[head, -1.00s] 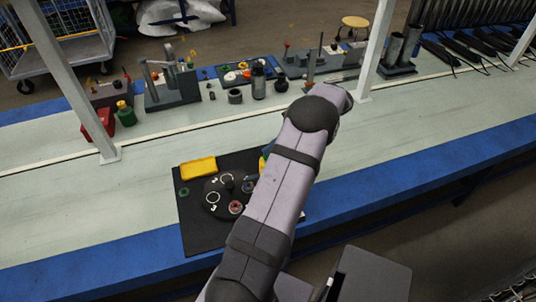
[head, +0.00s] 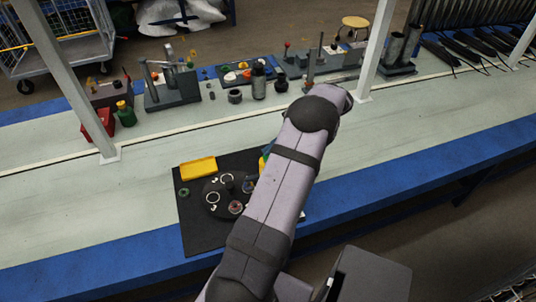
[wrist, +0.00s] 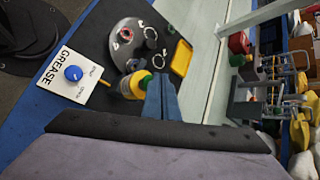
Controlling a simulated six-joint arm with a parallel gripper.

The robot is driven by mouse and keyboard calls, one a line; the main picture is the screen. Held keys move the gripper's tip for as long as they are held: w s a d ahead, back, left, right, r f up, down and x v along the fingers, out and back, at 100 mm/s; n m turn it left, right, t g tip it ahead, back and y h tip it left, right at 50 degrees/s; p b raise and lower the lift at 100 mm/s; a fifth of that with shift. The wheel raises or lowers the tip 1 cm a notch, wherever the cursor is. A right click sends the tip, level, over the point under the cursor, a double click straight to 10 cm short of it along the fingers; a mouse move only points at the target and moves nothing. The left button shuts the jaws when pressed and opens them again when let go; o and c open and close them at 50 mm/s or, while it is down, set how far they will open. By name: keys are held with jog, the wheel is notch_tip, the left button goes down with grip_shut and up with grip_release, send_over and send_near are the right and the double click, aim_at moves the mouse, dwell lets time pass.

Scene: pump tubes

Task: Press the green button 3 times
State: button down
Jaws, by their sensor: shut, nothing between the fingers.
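I cannot pick out a green button with certainty in either view. A yellow and green cylindrical piece (wrist: 137,84) stands on the black mat (wrist: 98,32), right beside my gripper (wrist: 161,82) in the wrist view. My gripper's blue fingers are together and empty; whether they touch the piece I cannot tell. In the head view my arm hides most of the gripper and this piece. A small green ring (head: 184,191) lies at the mat's left side in the head view.
A white GREASE panel (wrist: 75,77) with a blue knob lies near the gripper. A dark round plate (wrist: 127,37) with rings and a yellow tray (wrist: 182,58) are on the mat. Tools and fixtures, including a green bottle (head: 125,115), line the table's back. The pale table (head: 60,220) left of the mat is clear.

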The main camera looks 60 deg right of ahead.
jog(key=shift+f, duration=0.55)
dwell(0.7)
jog(key=shift+r+p, duration=0.45)
jog(key=shift+r, duration=0.1)
jog(key=shift+r+p, duration=2.35)
jog(key=shift+r, duration=0.7)
dwell(0.6)
